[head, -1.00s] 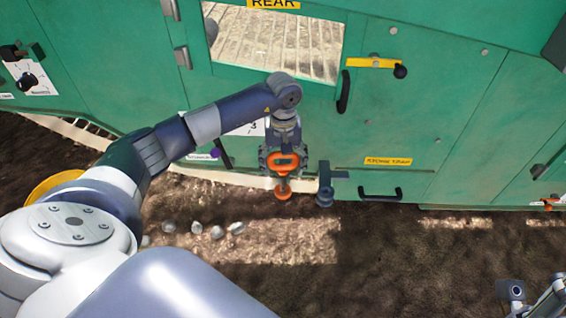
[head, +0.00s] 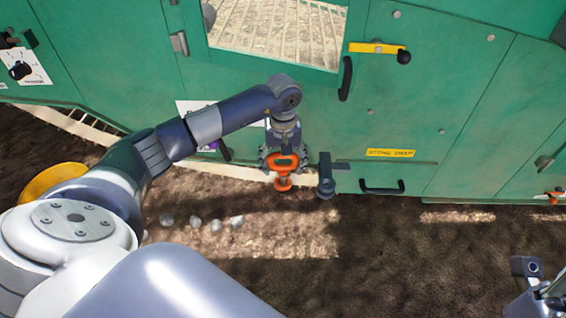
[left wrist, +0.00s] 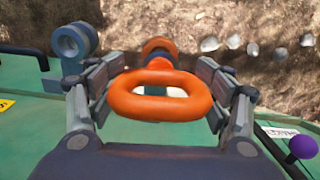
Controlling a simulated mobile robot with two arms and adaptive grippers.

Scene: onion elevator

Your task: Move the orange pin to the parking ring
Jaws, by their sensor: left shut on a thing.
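The orange pin (head: 283,163) has a loop handle and an orange disc below it. My left gripper (head: 284,158) is shut on it, holding it in front of the green machine. In the left wrist view the loop (left wrist: 160,95) lies between the two fingers, with the disc beyond it. A grey round fitting on a bracket (head: 325,184), which appears to be the parking ring, sits just right of the pin, apart from it. It shows at upper left in the left wrist view (left wrist: 72,42). My right gripper (head: 540,284) is partly in view at lower right, its jaws unclear.
The green machine wall (head: 455,95) fills the back, with a black handle (head: 382,187) right of the fitting and a yellow lever (head: 374,47) above. A purple knob (left wrist: 303,146) is at lower right in the left wrist view. Several pale stones (head: 215,222) lie on the soil.

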